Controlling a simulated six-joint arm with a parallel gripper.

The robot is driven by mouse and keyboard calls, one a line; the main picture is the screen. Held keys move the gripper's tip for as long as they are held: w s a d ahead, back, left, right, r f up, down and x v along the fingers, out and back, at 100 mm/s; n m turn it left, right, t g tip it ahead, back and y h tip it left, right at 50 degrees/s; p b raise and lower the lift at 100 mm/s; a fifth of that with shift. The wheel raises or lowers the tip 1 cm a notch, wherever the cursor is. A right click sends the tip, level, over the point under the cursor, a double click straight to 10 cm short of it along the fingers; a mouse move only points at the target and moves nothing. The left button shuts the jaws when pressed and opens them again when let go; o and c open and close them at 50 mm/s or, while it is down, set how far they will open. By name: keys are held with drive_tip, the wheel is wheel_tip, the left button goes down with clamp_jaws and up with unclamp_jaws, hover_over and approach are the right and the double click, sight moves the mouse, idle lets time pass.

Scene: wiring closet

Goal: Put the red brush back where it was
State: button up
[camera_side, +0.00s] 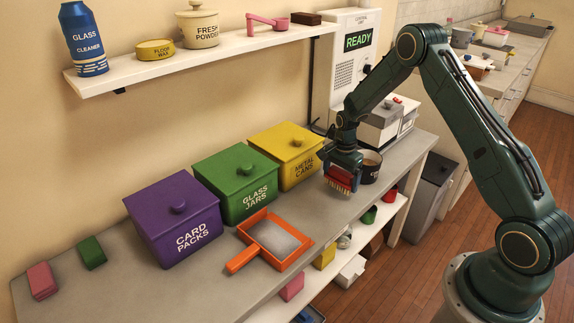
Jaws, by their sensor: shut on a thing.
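The red brush (339,179) hangs bristles down from my gripper (345,160), to the right of the yellow bin. My gripper is shut on the brush. A dark round pot (371,169) stands just behind and right of it. The picture is too small to tell whether the bristles touch the counter. An orange dustpan (270,241) with a grey inside lies on the counter, left of the brush and in front of the green bin.
Purple (173,219), green (236,184) and yellow (286,155) lidded bins line the wall side of the counter (120,285). A pink block (41,281) and a green block (92,252) lie at the left. Above is a wall shelf (200,62) with containers.

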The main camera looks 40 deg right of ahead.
drive_tip(key=shift+f, duration=1)
drive_tip(key=shift+f, duration=0.45)
idle(0.3)
drive_tip(key=o, duration=0.9)
drive_tip(key=shift+o, duration=0.2)
drive_tip(key=shift+r, duration=0.1)
drive_tip(key=shift+r, duration=3.9)
